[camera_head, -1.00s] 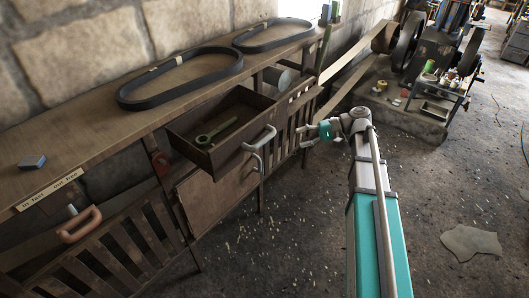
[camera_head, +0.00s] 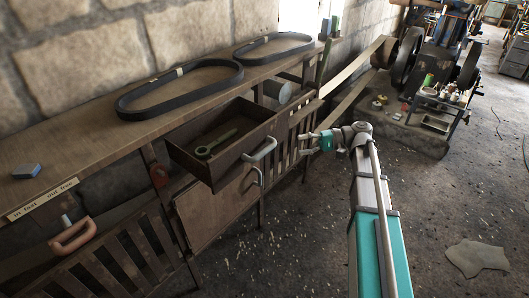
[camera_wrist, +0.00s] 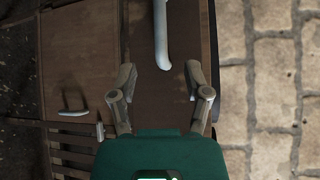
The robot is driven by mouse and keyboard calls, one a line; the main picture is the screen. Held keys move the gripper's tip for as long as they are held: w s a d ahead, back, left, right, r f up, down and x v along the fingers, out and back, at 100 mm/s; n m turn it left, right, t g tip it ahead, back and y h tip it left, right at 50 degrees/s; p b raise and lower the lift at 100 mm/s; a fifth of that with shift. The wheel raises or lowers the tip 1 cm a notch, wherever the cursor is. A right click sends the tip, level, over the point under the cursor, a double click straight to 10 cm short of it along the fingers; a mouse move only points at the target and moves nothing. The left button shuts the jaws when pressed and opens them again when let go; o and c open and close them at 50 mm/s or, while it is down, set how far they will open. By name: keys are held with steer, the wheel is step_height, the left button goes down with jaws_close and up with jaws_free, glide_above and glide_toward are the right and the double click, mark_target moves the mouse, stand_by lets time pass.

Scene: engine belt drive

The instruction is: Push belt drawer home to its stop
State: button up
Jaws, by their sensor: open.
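A belt-driven machine (camera_head: 430,70) stands at the back right. The floor in front is open.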

mark_target(269, 151)
steer(key=a, duration=0.4)
steer(key=s+a+f+b, duration=0.1)
steer(key=a, duration=0.7)
steer(key=shift+s+a+f+b, duration=0.2)
steer(key=shift+s+f+b, duration=0.1)
steer(key=shift+s+f, duration=0.1)
jaws_close()
